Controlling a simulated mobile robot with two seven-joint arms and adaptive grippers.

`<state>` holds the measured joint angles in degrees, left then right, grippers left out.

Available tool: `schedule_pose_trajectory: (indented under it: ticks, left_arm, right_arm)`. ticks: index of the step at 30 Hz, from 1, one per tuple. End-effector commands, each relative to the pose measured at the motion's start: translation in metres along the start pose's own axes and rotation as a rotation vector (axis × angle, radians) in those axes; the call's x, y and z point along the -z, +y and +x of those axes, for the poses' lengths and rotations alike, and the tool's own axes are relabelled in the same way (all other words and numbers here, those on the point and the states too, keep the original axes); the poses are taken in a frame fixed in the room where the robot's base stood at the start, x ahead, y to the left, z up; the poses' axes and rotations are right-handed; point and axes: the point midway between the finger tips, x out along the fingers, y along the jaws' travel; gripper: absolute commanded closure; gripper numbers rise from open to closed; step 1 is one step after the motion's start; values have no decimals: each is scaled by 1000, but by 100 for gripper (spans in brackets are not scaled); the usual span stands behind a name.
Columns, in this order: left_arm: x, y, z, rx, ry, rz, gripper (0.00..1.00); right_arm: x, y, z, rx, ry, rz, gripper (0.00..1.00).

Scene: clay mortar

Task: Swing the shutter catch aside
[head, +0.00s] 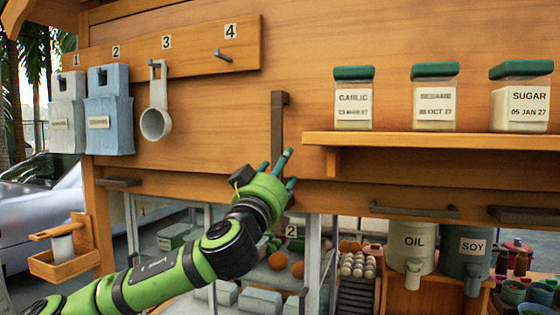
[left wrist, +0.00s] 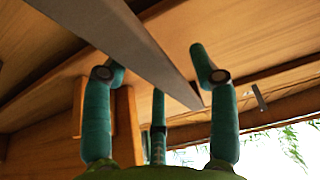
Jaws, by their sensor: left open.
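The shutter catch (head: 278,125) is a dark brown upright bar with a short hooked top, on the wooden panel left of the jar shelf. My left gripper (head: 276,166) is green with teal fingers and is at the bar's lower part. The fingers are spread open and hide part of the bar. In the left wrist view the catch (left wrist: 125,42) runs from the upper left to between the fingertips of my left gripper (left wrist: 160,75). I cannot tell whether any finger touches it. My right gripper is not in view.
The shelf (head: 430,140) with garlic, sesame and sugar jars juts out right of the catch. Below are a glass case and oil and soy dispensers (head: 412,250). The panel above is clear.

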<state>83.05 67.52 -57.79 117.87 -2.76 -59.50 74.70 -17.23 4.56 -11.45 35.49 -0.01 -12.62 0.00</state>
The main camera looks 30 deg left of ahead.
Motion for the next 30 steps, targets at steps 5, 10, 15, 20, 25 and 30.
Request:
schedule_pose_trajectory:
  ticks: [5,10,15,20,25,30]
  left_arm:
    - [-1,0,2,0,0,1,40]
    - [-1,0,2,0,0,1,68]
    - [-1,0,2,0,0,0,100]
    - [-3,-3,1,-5,-2,14,100]
    - [-5,-20,1,-45,-4,119,100]
    - [3,-42,4,-108,-5,271,100]
  right_arm:
    - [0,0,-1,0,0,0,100]
    - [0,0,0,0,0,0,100]
    - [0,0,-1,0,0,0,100]
    - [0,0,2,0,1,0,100]
    - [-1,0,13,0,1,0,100]
    - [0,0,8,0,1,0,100]
